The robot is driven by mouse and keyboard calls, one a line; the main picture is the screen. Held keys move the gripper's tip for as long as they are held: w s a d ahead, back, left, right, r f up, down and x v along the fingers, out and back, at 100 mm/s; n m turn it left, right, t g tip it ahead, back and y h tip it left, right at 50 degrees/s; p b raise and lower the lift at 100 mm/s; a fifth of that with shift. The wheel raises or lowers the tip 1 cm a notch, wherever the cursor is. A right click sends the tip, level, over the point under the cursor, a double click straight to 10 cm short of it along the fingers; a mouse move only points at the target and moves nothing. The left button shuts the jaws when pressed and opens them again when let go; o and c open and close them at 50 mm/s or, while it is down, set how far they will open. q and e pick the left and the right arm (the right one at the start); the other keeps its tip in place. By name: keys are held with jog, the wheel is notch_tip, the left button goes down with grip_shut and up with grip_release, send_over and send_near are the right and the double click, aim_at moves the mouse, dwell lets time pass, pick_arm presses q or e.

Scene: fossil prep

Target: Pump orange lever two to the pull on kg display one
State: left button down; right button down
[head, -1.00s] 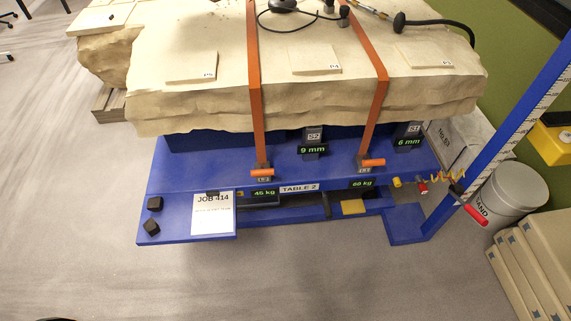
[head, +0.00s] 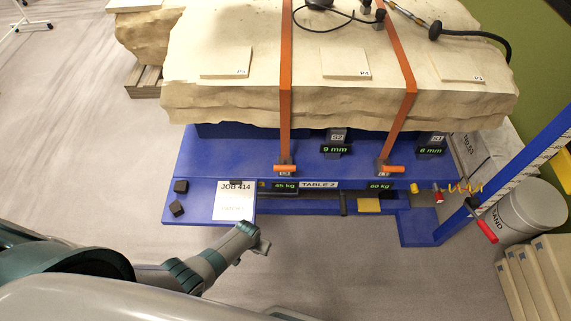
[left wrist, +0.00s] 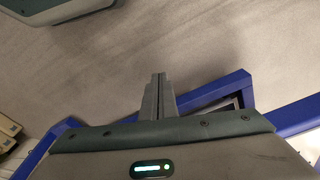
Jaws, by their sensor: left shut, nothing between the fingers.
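Two orange lever handles, a left one (head: 285,168) and a right one (head: 391,169), sit at the front of the blue table below two orange straps. Their small labels are hard to read. A kg display (head: 285,186) beside the left lever reads about 45 kg. The other kg display (head: 380,186), below the right lever, reads 60 or 80 kg. My left gripper (head: 262,244) is shut and empty, in front of the table, below the job sheet and apart from both levers. Its closed fingers (left wrist: 158,82) also show in the left wrist view. My right gripper is not in view.
A large pale stone slab (head: 330,95) lies strapped on the blue table (head: 215,158). The job sheet (head: 234,203) and two black blocks (head: 180,186) are at the front left. A blue post (head: 520,170) and sand bucket (head: 530,215) stand right. The floor in front is clear.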

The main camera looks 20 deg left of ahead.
pick_arm(q)
jog(key=shift+n, duration=0.4)
jog(key=w+d+r+p, duration=0.1)
jog(key=w+r+p, duration=0.1)
jog(key=w+r, duration=0.6)
jog(key=w+d+r+p, duration=0.1)
jog(key=w+r+p, duration=0.2)
jog(key=w+r, duration=0.5)
jog(key=w+d+r+p, duration=0.1)
jog(key=w+r+p, duration=0.1)
jog(key=w+r, duration=0.7)
jog(key=shift+d+r, duration=0.15)
jog(key=shift+r, duration=1.35)
jog(key=shift+d+r, duration=0.15)
jog(key=shift+r, duration=1.35)
